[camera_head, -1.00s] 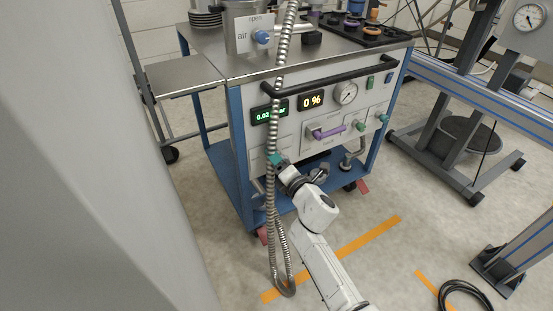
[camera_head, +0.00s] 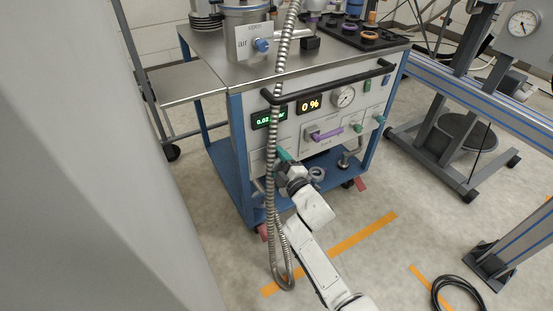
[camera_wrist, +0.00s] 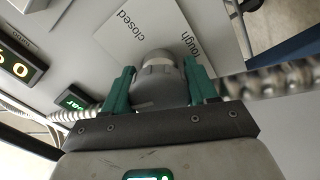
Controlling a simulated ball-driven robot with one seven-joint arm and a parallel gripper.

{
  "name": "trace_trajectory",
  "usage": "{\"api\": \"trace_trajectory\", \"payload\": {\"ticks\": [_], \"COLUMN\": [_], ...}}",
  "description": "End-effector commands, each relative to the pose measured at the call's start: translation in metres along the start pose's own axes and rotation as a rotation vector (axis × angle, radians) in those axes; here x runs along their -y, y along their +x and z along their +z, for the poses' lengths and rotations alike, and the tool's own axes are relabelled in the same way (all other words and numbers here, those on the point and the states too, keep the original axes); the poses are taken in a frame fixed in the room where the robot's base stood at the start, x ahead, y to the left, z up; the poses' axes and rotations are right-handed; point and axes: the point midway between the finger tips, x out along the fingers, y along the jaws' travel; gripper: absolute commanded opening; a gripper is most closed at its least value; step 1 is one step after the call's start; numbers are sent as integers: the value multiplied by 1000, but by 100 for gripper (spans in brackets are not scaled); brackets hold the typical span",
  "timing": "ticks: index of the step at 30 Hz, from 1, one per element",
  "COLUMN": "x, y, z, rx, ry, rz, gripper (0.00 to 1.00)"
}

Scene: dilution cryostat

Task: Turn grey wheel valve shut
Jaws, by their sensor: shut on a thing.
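The grey wheel valve (camera_wrist: 158,92) is a round knob on the cart's front panel, with a lighter stem behind it in the wrist view. The teal fingers of my gripper (camera_wrist: 160,78) stand on both sides of it and are shut on it. A panel plate (camera_wrist: 138,30) behind it reads "closed" and "rough". In the head view my gripper (camera_head: 282,157) is at the lower left of the panel, and the wheel is hidden behind it and the arm.
A ribbed metal hose (camera_head: 271,190) hangs just left of my gripper. The cart (camera_head: 240,155) carries a black rail (camera_head: 330,80), a purple handle (camera_head: 327,134) and green knobs right of my gripper. Floor in front is mostly clear.

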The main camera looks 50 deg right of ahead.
Motion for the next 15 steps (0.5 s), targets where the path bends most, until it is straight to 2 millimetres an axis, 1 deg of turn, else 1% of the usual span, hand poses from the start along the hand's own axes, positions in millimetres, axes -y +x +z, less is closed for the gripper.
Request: {"api": "trace_trajectory", "payload": {"ticks": [1, 15], "x": [1, 0], "y": [-2, -2], "z": [2, 3], "rx": [8, 9], "ry": [46, 491], "rz": [-7, -5], "gripper": [27, 27]}}
